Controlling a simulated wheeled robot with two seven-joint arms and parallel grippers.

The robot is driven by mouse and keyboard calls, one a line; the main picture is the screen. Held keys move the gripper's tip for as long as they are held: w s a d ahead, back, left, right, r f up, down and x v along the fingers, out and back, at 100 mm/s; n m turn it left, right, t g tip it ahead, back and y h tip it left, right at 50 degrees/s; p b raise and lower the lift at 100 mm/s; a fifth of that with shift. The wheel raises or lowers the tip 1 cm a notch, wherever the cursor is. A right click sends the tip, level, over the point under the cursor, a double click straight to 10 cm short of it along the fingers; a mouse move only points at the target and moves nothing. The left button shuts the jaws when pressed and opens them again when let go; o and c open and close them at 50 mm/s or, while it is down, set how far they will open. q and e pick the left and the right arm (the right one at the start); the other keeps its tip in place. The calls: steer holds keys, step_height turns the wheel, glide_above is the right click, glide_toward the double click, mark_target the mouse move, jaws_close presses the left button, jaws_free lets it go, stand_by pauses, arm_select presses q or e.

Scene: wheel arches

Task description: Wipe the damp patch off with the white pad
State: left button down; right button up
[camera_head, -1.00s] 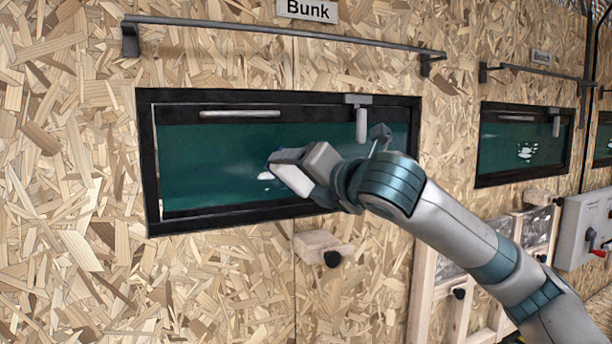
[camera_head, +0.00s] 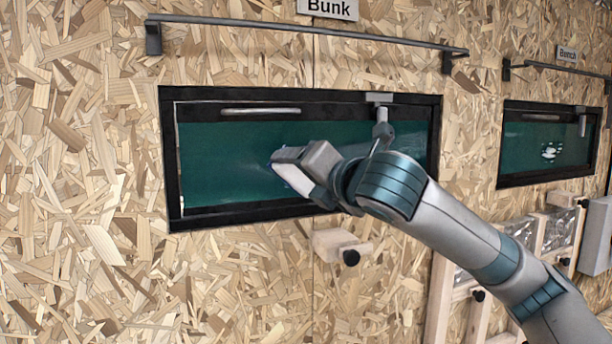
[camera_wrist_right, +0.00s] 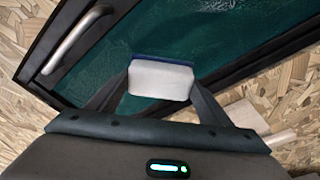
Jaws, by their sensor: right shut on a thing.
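The Bunk window has a dark green pane (camera_head: 225,165) in a black frame. My right gripper (camera_head: 290,168) is in front of the pane, left of its middle, shut on the white pad. In the right wrist view the white pad (camera_wrist_right: 160,79), with a blue edge, sits between the fingers (camera_wrist_right: 160,88) against or close to the pane; I cannot tell whether it touches. No white patch shows on the bare pane in the head view; the area behind the gripper and pad is hidden. Pale streaks show near the top of the wrist view. My left gripper is not in view.
A grey rail (camera_head: 300,33) runs above the window, and a pale handle bar (camera_head: 260,112) lies along its top. A wooden block with a black knob (camera_head: 335,245) juts out below. The Bench window (camera_head: 525,150) at right bears white marks.

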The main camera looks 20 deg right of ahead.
mark_target(285, 176)
steer(key=shift+a, duration=1.55)
steer(key=shift+s, duration=0.1)
steer(key=shift+s+d, duration=0.15)
steer(key=shift+s, duration=2.7)
steer(key=shift+s, duration=0.15)
steer(key=s, duration=0.2)
steer(key=shift+s, duration=0.35)
steer(key=shift+w, duration=0.2)
